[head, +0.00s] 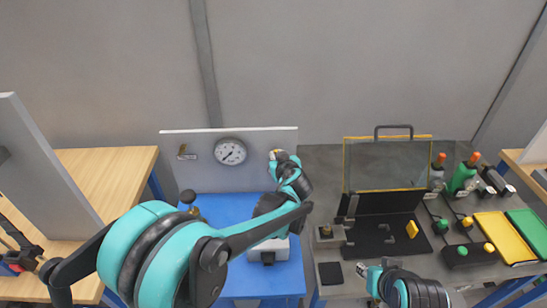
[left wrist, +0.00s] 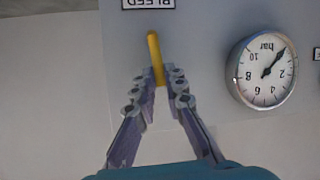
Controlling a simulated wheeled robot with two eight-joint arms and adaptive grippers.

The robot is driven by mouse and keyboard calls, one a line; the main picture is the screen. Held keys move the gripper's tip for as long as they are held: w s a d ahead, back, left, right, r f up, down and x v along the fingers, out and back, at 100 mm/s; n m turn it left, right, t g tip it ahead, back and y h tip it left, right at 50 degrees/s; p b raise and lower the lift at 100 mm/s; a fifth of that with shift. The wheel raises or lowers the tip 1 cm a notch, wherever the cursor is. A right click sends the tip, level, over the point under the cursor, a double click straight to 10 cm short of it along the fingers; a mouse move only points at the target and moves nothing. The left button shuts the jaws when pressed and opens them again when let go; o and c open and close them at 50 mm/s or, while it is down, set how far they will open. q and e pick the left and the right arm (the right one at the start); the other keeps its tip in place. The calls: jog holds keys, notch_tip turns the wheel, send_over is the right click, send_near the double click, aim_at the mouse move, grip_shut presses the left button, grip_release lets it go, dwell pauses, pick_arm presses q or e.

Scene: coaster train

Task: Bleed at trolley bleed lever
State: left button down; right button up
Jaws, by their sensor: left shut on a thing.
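The bleed lever (left wrist: 154,50) is a yellow bar on the grey upright panel (head: 197,174), under a label reading BLEED (left wrist: 148,3) in the left wrist view. My left gripper (left wrist: 160,80) is shut on the lever, with a finger on each side of it. In the head view my left gripper (head: 274,157) is at the panel's upper right, and the lever is mostly hidden there. A round bar gauge (head: 230,151) is on the panel left of the gripper; it also shows in the left wrist view (left wrist: 264,72). My right gripper (head: 363,270) is low at the right bench.
A blue table (head: 228,205) stands in front of the panel. The dark bench (head: 333,249) to the right holds an open case (head: 385,240), bottles (head: 463,176), and yellow and green pads (head: 503,236). A wooden table (head: 115,175) is at left.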

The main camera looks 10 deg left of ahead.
pick_arm(q)
jog(key=shift+d+m+y, duration=0.4)
jog(key=shift+m, duration=0.1)
jog(key=shift+f, duration=0.1)
jog(key=c, duration=1.6)
grip_release()
jog(key=v, duration=1.2)
jog(key=shift+d, duration=0.2)
